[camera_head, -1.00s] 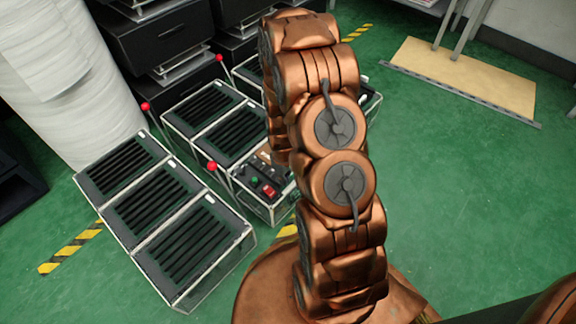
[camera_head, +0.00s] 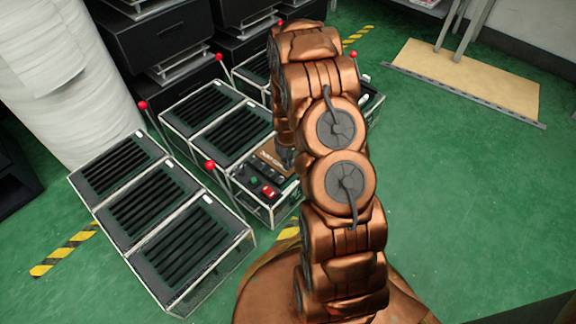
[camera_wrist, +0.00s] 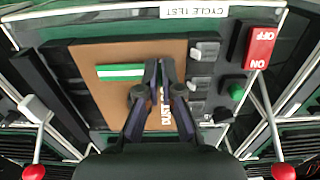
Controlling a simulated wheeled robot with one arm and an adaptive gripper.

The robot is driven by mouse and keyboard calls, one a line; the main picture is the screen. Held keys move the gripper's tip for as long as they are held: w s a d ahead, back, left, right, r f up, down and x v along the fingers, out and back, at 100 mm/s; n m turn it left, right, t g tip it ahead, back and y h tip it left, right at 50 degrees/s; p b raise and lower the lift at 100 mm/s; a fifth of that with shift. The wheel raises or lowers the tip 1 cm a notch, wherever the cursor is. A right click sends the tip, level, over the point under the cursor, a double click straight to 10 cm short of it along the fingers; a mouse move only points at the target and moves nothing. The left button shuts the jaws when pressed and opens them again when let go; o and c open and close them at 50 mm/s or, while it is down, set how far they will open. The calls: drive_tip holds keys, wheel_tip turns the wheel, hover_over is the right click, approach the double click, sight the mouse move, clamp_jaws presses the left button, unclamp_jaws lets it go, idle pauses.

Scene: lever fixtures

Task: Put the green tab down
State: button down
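A green piece (camera_wrist: 237,92) stands on the dark control panel, right of the brown plate in the wrist view. It shows small in the head view (camera_head: 254,181), beside the red switch. A separate green-and-white strip (camera_wrist: 120,72) lies on the brown plate, left of the fingers. My gripper (camera_wrist: 160,66) is over the brown plate. Its fingertips are together with nothing seen between them. It is left of the green piece and apart from it in the picture. The height of the fingertips above the plate is unclear. The arm hides part of the panel in the head view.
A red ON/OFF switch (camera_wrist: 261,48) sits above right of the green piece. Grey tabs (camera_wrist: 204,50) line the brown plate's right side. Red-knobbed levers (camera_head: 210,165) stand among slotted black boxes (camera_head: 192,248). Green floor (camera_head: 450,180) is open at right.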

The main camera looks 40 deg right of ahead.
drive_tip(key=shift+f, duration=0.35)
drive_tip(key=c, duration=1.3)
unclamp_jaws()
